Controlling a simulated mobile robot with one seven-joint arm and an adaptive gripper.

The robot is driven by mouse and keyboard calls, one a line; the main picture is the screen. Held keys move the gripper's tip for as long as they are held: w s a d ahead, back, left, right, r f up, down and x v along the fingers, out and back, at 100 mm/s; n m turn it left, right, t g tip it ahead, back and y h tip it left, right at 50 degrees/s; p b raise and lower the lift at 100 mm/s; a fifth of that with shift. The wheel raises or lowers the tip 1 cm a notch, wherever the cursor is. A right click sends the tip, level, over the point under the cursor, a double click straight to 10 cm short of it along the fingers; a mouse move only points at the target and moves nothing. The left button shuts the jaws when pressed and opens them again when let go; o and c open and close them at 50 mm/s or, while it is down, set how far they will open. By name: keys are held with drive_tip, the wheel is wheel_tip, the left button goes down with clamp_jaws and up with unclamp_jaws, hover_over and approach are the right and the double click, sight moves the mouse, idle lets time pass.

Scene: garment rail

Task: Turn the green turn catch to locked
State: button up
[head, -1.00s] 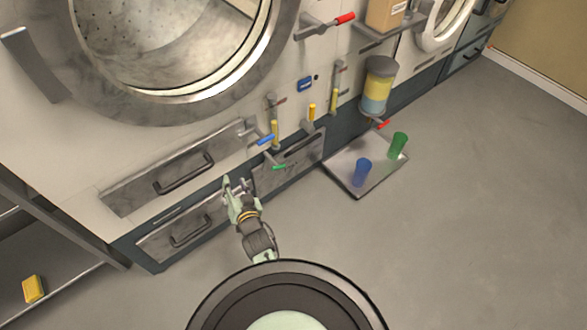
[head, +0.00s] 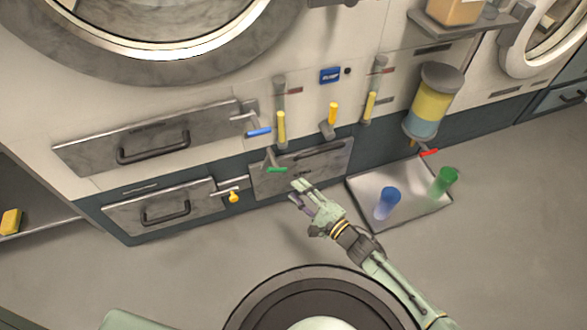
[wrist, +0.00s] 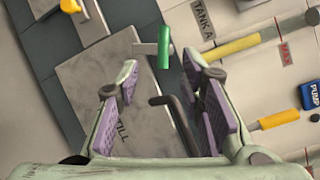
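The green turn catch (head: 277,169) sits at the upper left corner of a grey panel on the machine's lower front. In the wrist view its green handle (wrist: 164,44) points along the picture's vertical, ahead of the fingers. My gripper (head: 299,191) is just below and right of the catch in the head view. In the wrist view my gripper (wrist: 166,88) is open, with purple pads apart and nothing between them. The green handle lies beyond the fingertips, apart from both. Whether the catch is locked cannot be told.
A blue-handled catch (head: 258,132) is above left and a yellow knob (head: 233,197) lower left. Yellow levers (head: 281,127) stand above. A tray (head: 362,196) with a blue cup (head: 387,203) and a green cup (head: 443,181) lies right. Open floor is in front.

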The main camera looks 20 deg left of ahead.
sight(277, 168)
drive_tip(key=shift+g, duration=0.3)
drive_tip(key=x, duration=1)
drive_tip(key=shift+w+a+r, duration=0.1)
drive_tip(key=shift+w+r, duration=0.2)
drive_tip(key=shift+w, duration=0.25)
drive_tip(key=shift+c, duration=0.4)
drive_tip(key=c, duration=0.7)
clamp_jaws()
drive_tip(key=shift+s+f, duration=0.1)
drive_tip(key=shift+s, duration=0.05)
